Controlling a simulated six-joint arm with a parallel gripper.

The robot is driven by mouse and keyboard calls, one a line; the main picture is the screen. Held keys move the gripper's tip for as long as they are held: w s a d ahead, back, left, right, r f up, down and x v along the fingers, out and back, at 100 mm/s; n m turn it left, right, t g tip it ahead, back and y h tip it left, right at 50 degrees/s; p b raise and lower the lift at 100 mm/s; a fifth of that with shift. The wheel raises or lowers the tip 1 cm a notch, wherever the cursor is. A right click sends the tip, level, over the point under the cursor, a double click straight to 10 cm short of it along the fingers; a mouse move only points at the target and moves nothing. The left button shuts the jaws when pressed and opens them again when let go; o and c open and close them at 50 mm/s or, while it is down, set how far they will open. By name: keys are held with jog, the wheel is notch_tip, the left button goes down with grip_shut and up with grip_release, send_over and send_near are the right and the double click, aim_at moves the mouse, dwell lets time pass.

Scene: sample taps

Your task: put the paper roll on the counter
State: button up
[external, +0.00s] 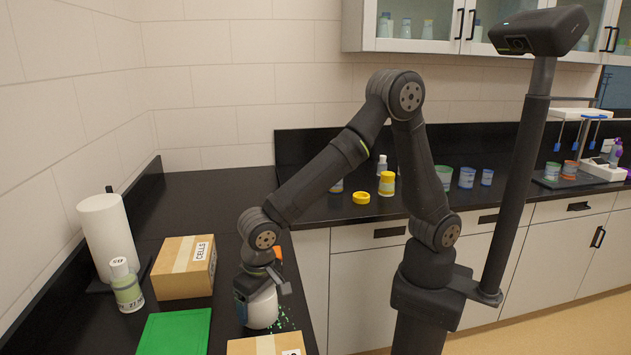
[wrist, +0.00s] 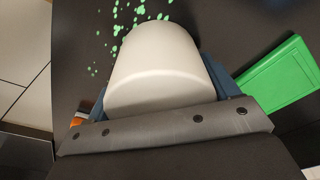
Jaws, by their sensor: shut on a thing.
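My gripper (external: 262,290) points down over the left counter and is shut on a white, rounded cylinder (external: 263,310). A taller white paper roll (external: 107,235) stands upright on a dark base at the far left, away from my gripper. The black counter (external: 232,192) runs along the left and back walls.
Green spots (wrist: 150,14) lie on the counter beside the held cylinder. A green flat thing (external: 175,333), a cardboard box (external: 184,268), a second box (external: 266,345) and a bottle (external: 127,287) stand around it.

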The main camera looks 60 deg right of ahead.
jog(key=shift+f, duration=0.1)
jog(key=o, duration=1)
jog(key=shift+c, duration=0.2)
jog(key=r, duration=0.4)
jog(key=s+r, duration=0.1)
jog(key=r, duration=0.7)
jog(key=shift+s+r, duration=0.1)
jog(key=shift+s, duration=0.1)
jog(key=f, duration=0.4)
jog(key=w+f, duration=0.1)
jog(key=f, duration=0.7)
jog(key=shift+w+f, duration=0.25)
jog(key=shift+f, duration=0.05)
notch_tip(320, 180, up, 3)
jog(key=shift+f, duration=0.1)
jog(key=shift+r, duration=0.6)
